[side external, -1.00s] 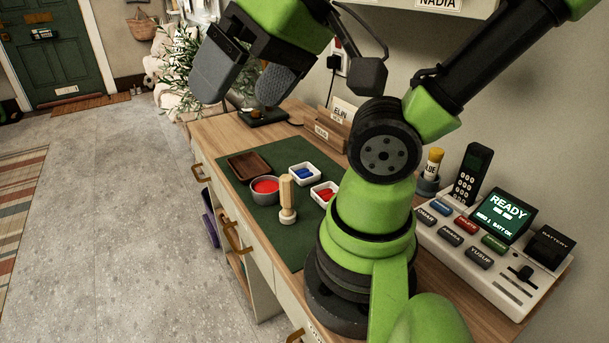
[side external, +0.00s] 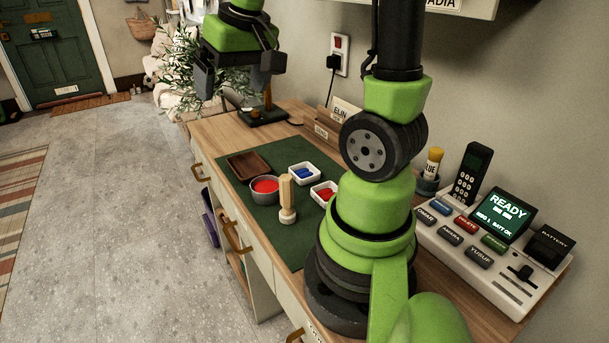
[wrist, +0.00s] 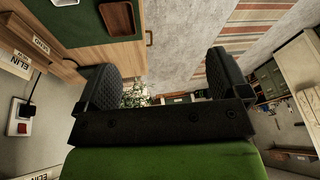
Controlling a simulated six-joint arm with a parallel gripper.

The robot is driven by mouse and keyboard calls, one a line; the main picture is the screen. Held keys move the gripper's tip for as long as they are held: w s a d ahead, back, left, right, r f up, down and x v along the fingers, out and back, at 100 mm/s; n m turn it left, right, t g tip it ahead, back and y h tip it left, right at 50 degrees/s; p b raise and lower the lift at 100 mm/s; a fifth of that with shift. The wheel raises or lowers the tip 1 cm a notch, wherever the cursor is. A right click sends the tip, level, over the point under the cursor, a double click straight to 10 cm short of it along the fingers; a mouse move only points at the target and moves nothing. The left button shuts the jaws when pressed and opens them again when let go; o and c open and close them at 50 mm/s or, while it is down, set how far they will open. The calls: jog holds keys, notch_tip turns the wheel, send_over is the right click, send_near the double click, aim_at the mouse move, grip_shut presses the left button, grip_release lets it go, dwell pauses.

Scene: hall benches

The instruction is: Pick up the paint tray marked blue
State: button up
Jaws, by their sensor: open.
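A small white paint tray with blue in it (side external: 305,184) sits on the green mat in the side external view, towards the mat's back edge. I cannot read any marking on it. A similar white tray with red in it (side external: 322,202) sits nearer the camera. My gripper (side external: 232,85) is open and empty, high above the far end of the bench and well away from both trays. Its two dark fingers also show in the wrist view (wrist: 162,72), with nothing between them. A white corner (wrist: 32,5) shows at the wrist view's top left; I cannot tell which tray it is.
On the green mat (side external: 240,188) are a brown tray (side external: 249,167), a grey bowl of red (side external: 265,197) and an upright wooden-handled tool (side external: 287,210). A plant (side external: 180,65) stands behind my gripper. A console (side external: 490,252) is at the right.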

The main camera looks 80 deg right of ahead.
jog(key=s+d+f+m+g, duration=0.2)
jog(key=d+f+g, duration=0.1)
jog(key=d+f, duration=0.75)
jog(key=y, duration=0.1)
send_over(305, 176)
jog(key=shift+g, duration=0.4)
jog(key=f, duration=1)
jog(key=shift+w+d, duration=0.2)
notch_tip(305, 176, down, 6)
jog(key=shift+s+a+r, duration=0.1)
jog(key=shift+s+r, duration=0.05)
jog(key=shift+c, duration=0.2)
jog(key=c, duration=1.1)
jog(key=shift+o, duration=0.2)
